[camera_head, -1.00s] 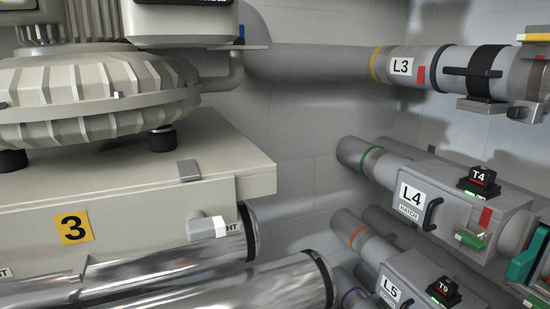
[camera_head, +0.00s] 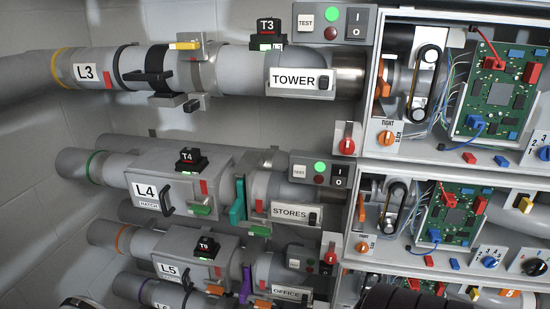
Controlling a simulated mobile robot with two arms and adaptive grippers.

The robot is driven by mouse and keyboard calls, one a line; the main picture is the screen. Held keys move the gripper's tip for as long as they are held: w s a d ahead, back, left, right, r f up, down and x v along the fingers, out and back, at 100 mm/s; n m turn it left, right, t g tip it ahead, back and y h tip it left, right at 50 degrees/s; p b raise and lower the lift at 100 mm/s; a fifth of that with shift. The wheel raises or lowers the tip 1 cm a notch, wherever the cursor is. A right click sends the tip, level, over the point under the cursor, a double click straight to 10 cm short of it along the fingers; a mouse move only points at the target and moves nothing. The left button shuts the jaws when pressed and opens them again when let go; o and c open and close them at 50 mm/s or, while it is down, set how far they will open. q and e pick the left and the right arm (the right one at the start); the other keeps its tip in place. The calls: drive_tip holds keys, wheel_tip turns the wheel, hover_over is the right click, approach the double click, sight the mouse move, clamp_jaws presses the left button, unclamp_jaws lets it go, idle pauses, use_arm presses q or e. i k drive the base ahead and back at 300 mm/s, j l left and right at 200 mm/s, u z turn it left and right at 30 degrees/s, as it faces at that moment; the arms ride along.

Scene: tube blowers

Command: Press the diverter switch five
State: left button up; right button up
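No label reading "diverter" is legible, so I cannot tell which part is diverter switch five. The L5 pipe row (camera_head: 170,270) is at the lower left, with a small black T9 unit (camera_head: 207,247) on top. Its OFFICE plate (camera_head: 287,293) is near the bottom edge, with a small dark switch at its right end. A purple lever (camera_head: 246,284) stands beside the L5 housing. Above the plate is a small panel with a TEST button (camera_head: 293,263).
The L4 STORES row (camera_head: 290,212) and L3 TOWER row (camera_head: 293,80) run above, with a teal lever (camera_head: 237,205) on L4. Open cabinets on the right hold green circuit boards (camera_head: 495,92), wires and a numbered blue knob (camera_head: 490,262). A black ribbed part (camera_head: 405,299) shows at the bottom edge.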

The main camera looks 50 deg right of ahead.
sight(325, 269)
drive_tip(key=z, duration=2)
